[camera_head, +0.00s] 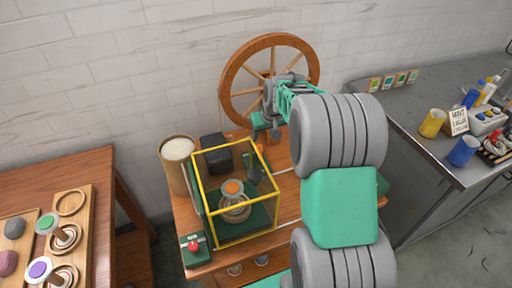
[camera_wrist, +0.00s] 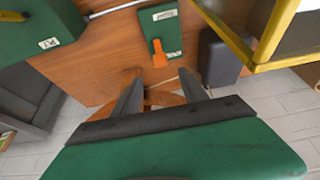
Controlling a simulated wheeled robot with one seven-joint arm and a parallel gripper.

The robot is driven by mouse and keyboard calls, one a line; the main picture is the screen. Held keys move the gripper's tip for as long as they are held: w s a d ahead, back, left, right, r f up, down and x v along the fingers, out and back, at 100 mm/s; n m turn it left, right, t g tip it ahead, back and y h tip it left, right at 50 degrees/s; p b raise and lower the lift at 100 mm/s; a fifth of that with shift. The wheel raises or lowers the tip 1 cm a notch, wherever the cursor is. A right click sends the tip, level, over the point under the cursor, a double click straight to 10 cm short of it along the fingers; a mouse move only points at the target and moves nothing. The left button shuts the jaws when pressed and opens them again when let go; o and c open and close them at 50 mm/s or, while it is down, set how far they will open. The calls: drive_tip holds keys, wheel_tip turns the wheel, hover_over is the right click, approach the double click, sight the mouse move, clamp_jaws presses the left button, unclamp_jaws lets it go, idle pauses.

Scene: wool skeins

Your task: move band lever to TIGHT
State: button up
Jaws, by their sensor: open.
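In the wrist view, the band lever is an orange handle (camera_wrist: 159,54) on a green plate (camera_wrist: 168,28) with a small white label at its far end. The label is too small to read surely. The handle points from the plate toward my gripper. My gripper (camera_wrist: 159,77) is open, with its two dark fingers apart and nothing between them. The handle's near end lies just beyond the gap between the fingertips, apart from them. In the head view, my gripper (camera_head: 275,127) is by the wooden wheel (camera_head: 232,77), and a small orange piece (camera_head: 260,149) shows below it, partly hidden.
A yellow-framed case (camera_head: 235,241) stands left of my arm, also close at the right of the wrist view (camera_wrist: 270,45). A dark block (camera_wrist: 217,58) is right of the lever. Another labelled green plate (camera_wrist: 48,35) is left.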

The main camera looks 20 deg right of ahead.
sight(259, 146)
drive_tip(key=x, duration=1)
drive_tip(key=shift+b, duration=0.3)
drive_tip(key=shift+c, duration=0.2)
clamp_jaws()
